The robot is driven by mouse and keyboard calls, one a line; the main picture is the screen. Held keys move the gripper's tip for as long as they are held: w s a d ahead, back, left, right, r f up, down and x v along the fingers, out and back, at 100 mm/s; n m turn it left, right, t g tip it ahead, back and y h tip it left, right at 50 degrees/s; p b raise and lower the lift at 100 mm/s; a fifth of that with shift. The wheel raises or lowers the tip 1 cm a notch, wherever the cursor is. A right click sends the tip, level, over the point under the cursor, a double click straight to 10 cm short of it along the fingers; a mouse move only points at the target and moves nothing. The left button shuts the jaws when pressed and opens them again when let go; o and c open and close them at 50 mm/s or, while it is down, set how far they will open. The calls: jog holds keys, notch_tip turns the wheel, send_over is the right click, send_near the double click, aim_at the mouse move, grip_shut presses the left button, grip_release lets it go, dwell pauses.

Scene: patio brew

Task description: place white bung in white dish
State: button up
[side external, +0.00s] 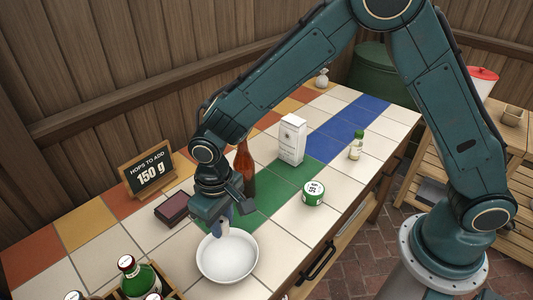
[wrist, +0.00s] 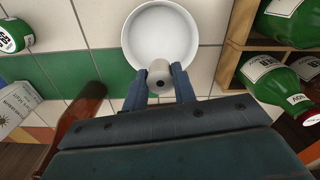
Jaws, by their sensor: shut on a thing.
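The white dish (side external: 228,262) is a round shallow bowl on the tiled counter in the side view. In the wrist view the dish (wrist: 160,42) is at the top middle and looks empty. My gripper (side external: 224,224) is above the dish's far rim, pointing down. In the wrist view my gripper (wrist: 160,88) is shut on the white bung (wrist: 158,70), a pale plug with a dark hole in its end. The bung overlaps the near edge of the dish in that view. In the side view it is mostly hidden by the fingers.
A crate of green bottles (side external: 138,278) stands left of the dish. A brown bottle (side external: 244,168) and a dark red box (side external: 172,208) are behind my gripper. A green-and-white tin (side external: 313,193), a white carton (side external: 292,138) and a small bottle (side external: 356,146) stand to the right.

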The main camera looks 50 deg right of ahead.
aim_at(224, 231)
jog(key=shift+f, duration=5.4)
jog(key=o, duration=1)
jog(key=shift+r, duration=3.5)
